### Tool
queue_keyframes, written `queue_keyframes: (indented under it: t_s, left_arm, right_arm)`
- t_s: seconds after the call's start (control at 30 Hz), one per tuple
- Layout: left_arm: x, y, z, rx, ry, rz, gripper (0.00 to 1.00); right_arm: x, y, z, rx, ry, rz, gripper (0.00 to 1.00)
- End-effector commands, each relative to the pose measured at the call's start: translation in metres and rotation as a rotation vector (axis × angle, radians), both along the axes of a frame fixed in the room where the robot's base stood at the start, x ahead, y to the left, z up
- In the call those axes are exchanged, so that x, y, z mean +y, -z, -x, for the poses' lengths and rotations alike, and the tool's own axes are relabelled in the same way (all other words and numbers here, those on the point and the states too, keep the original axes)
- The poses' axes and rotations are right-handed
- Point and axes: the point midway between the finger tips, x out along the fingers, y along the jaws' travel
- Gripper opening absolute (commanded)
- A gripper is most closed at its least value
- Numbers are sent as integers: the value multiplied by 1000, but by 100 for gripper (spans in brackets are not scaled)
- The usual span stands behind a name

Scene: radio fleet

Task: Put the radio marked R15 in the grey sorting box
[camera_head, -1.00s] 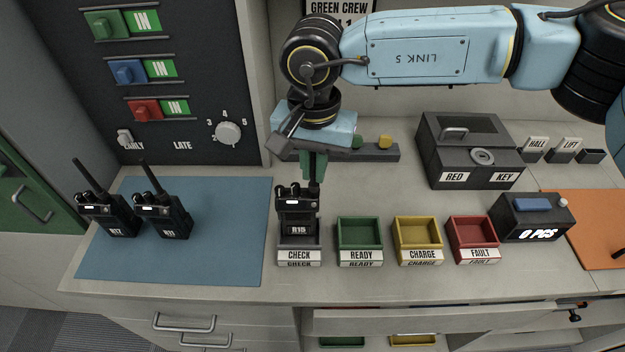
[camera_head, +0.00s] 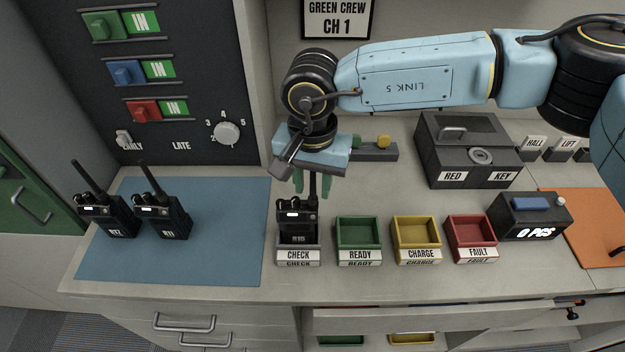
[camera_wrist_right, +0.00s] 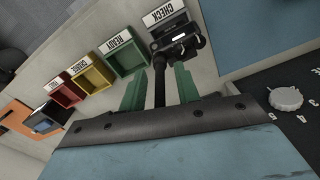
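The black radio marked R15 (camera_head: 297,224) stands upright in the grey sorting box labelled CHECK (camera_head: 299,256), its lower part hidden by the box front. My right gripper (camera_head: 314,187) is just above it, green fingers spread apart on either side of the antenna. In the right wrist view the open gripper (camera_wrist_right: 159,90) has the antenna between its fingers with gaps, and the radio (camera_wrist_right: 178,45) is in the CHECK box (camera_wrist_right: 166,29). My left gripper is not in view.
Two other radios (camera_head: 108,214) (camera_head: 163,215) stand on the blue mat (camera_head: 228,230) at left. Green READY (camera_head: 359,233), yellow CHARGE (camera_head: 417,232) and red FAULT (camera_head: 470,232) boxes, empty, stand right of CHECK. A dark key box (camera_head: 470,150) stands behind them.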

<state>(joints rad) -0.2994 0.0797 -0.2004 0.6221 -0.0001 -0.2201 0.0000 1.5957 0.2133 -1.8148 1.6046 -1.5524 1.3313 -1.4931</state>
Motion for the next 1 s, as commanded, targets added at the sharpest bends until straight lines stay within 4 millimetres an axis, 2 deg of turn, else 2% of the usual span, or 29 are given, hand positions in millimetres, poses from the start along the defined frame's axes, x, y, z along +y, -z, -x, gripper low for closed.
queue_keyframes:
  t_s: [0.27, 0.37, 0.7, 0.83, 1.0]
  left_arm:
    - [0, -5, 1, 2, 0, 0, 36]
    - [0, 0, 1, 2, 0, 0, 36]
    - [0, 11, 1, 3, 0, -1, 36]
    - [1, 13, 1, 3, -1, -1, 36]
    - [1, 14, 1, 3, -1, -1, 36]
  right_arm:
    - [0, -5, 0, 0, 0, 0, 32]
    - [1, -19, -2, -5, 1, -3, 32]
    - [0, -91, -1, -4, 0, -2, 32]
    - [0, -110, -1, -1, 1, -2, 32]
    - [0, -122, 0, -1, 0, -1, 32]
